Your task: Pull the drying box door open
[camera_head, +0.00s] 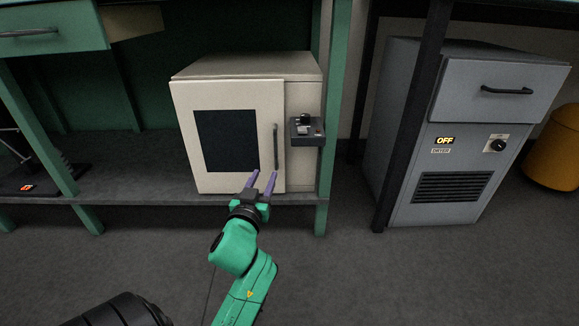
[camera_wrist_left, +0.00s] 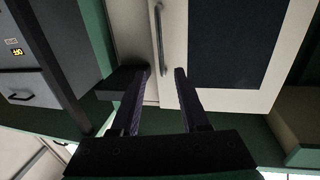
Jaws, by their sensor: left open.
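The drying box is a cream cabinet on the low shelf of a green bench. Its door (camera_head: 258,110) has a dark window (camera_head: 226,141) and a dark vertical handle (camera_head: 276,147) near its right edge. The door looks closed, or nearly so. My left gripper (camera_head: 263,174) is open and empty, its purple fingers pointing at the lower end of the handle. In the left wrist view, the handle (camera_wrist_left: 161,40) lies beyond the fingertips, roughly in line with the gap between them (camera_wrist_left: 165,72). I see no contact. My right gripper is not in view.
A small control box (camera_head: 306,130) with a knob juts out right of the door. A grey cabinet (camera_head: 467,140) marked OFF stands further right behind a dark post (camera_head: 412,115). A green bench leg (camera_head: 330,125) is between. The floor in front is clear.

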